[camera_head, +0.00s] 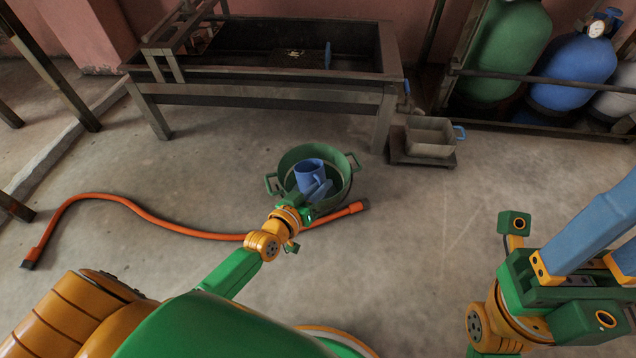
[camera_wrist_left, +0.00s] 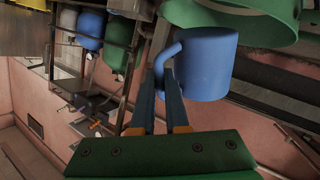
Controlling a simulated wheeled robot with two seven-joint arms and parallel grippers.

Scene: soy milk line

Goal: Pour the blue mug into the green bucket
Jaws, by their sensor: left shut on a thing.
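The blue mug (camera_head: 309,168) shows in front of the inside of the green bucket (camera_head: 337,158), which stands on the floor with a handle on each side. The mug looks roughly upright in the head view; its contents cannot be made out. My left gripper (camera_head: 318,190) is shut on the mug's handle. In the left wrist view, the fingers (camera_wrist_left: 164,90) close on the handle beside the blue mug (camera_wrist_left: 205,65), and part of the green bucket (camera_wrist_left: 245,14) shows behind it. My right gripper (camera_head: 592,245) is apart at the right edge, fingers spaced, tips out of frame.
An orange hose (camera_head: 140,215) lies on the floor, left of and in front of the bucket. A dark metal trough table (camera_head: 270,92) stands behind. A grey basin (camera_head: 428,137) sits to its right, near gas cylinders (camera_head: 575,65). Floor right of the bucket is clear.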

